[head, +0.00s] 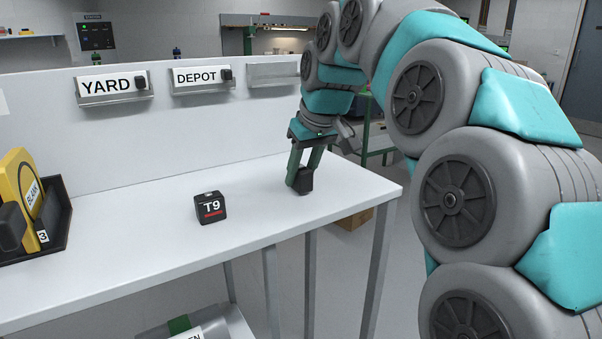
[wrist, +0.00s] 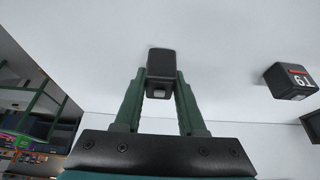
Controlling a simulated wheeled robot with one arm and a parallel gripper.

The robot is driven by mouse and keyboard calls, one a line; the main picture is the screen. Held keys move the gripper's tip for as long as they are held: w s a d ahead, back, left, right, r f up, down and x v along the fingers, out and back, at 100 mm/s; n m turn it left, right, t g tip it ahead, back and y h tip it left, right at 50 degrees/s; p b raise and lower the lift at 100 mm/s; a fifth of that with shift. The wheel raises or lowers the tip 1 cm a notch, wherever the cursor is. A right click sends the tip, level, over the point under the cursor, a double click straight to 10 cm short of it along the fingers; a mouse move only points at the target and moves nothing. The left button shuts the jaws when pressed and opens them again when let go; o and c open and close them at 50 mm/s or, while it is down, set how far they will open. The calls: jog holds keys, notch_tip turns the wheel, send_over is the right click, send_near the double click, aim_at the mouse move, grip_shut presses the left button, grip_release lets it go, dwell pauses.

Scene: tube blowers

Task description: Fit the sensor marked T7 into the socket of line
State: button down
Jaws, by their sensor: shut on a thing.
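My gripper (head: 303,170) points down over the right end of the white table and is shut on a small dark block (head: 304,183). The wrist view shows this block (wrist: 161,62) between the green fingertips, with a small light stub facing me. No marking on it is readable, so I cannot tell if it is T7. It is at or just above the table top; I cannot tell if it touches. A black block marked T9 (head: 210,208) stands on the table to the left, and it also shows in the wrist view (wrist: 291,81). No socket named "line" is readable.
The back panel carries holders labelled YARD (head: 107,87) and DEPOT (head: 196,76), each with a small black piece, and a holder with no readable label (head: 273,74). A black tray (head: 57,225) with a yellow device (head: 22,190) stands at left.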

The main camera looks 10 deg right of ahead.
jog(key=shift+f, duration=0.25)
jog(key=shift+f, duration=0.2)
jog(key=c, duration=0.5)
grip_release()
jog(key=shift+r, duration=0.45)
jog(key=v, duration=1.1)
jog(key=shift+s+r, duration=0.2)
jog(key=shift+r, duration=0.05)
